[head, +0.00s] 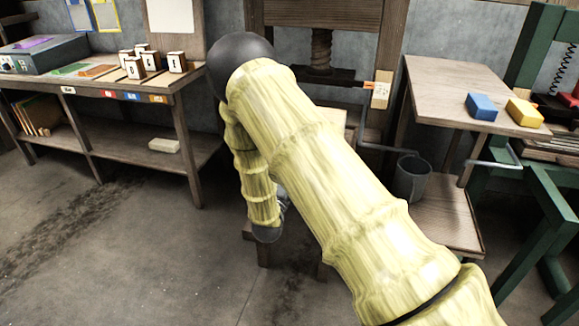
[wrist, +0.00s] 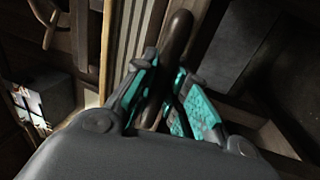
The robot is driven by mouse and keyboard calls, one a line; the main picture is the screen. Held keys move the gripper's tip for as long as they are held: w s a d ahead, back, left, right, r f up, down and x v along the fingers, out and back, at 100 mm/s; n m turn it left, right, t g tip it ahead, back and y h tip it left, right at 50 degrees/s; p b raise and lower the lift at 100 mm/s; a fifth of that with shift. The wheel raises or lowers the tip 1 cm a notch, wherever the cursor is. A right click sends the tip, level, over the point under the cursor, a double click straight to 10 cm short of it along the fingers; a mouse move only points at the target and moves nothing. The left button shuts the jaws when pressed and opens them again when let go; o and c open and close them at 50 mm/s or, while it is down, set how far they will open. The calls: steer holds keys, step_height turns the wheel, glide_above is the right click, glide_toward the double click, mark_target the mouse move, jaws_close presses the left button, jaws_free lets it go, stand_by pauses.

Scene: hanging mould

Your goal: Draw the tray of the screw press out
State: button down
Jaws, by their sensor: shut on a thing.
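The wooden screw press (head: 396,30) stands at the back centre of the head view, with its dark screw (head: 321,48) upright in the frame. My arm covers most of its lower part. A small pale edge (head: 338,114) shows beside my arm at bed height; I cannot tell whether it is the tray. In the wrist view my gripper (wrist: 166,80) is shut on a dark brown, rounded handle (wrist: 178,34), which sits between the teal-padded fingers. Where the handle joins the tray is not clear. In the head view the fingers are mostly hidden behind my arm.
A wooden bench (head: 188,76) with small numbered blocks is on the left. On the right a wooden table (head: 440,75) holds a blue block (head: 482,106) and a yellow block (head: 524,112). The floor at front left is clear.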

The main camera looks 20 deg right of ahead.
steer(key=c, duration=1.7)
jaws_free()
steer(key=v, duration=1.2)
steer(key=shift+f, duration=0.1)
